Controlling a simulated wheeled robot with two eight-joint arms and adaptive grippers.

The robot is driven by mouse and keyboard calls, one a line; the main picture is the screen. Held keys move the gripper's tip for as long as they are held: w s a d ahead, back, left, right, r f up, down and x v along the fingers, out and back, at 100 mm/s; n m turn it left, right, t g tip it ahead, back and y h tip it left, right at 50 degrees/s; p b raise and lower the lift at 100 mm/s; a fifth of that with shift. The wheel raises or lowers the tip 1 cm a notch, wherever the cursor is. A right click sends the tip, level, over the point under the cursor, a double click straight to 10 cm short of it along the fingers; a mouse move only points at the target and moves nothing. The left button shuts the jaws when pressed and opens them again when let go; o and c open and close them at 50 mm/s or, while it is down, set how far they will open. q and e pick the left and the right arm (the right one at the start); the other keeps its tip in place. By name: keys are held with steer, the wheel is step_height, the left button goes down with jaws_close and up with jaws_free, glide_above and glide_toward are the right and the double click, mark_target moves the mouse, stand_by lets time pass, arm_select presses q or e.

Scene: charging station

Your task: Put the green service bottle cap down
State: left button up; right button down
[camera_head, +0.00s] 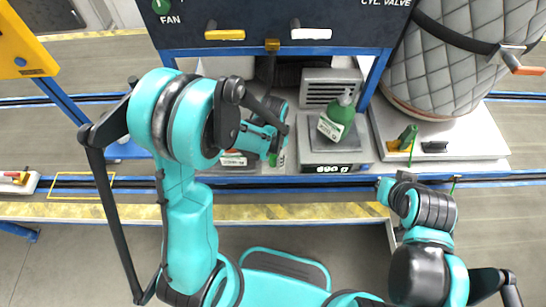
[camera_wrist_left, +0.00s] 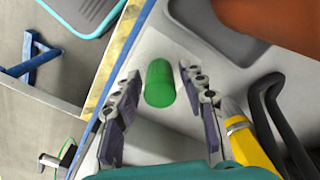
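The green cap (camera_wrist_left: 160,83) shows in the left wrist view as a short green cylinder over a pale surface. My left gripper (camera_wrist_left: 162,73) has its two fingers spread on either side of it, with a visible gap on each side. In the head view my left gripper (camera_head: 281,143) is over the bench, left of the scale, and my arm hides much of that spot. A green bottle with a white label (camera_head: 336,118) stands on the scale (camera_head: 316,157). My right arm is at the lower right, and its fingers cannot be made out clearly.
A pale tray (camera_head: 470,143) at the right holds a small green item (camera_head: 408,137) and a dark item (camera_head: 435,147). In the wrist view, a yellow tool (camera_wrist_left: 248,145) and black handle (camera_wrist_left: 285,125) lie right of the fingers.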

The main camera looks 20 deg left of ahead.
arm_select(q)
steer(key=shift+r, duration=0.15)
steer(key=shift+r+p, duration=0.3)
steer(key=shift+r, duration=0.05)
step_height(320, 180, up, 12)
steer(key=f+p, duration=0.1)
steer(key=p, duration=0.3)
steer(key=s+a+r+n+t, duration=0.4)
steer(key=s+r+t, duration=0.3)
steer(key=s+r, duration=0.3)
steer(key=shift+a+r+n, duration=0.3)
steer(key=shift+r+n, duration=0.2)
steer(key=shift+n, duration=0.4)
step_height(320, 180, down, 3)
steer(key=b, duration=0.3)
steer(key=shift+s+f, duration=0.1)
steer(key=shift+f, duration=0.05)
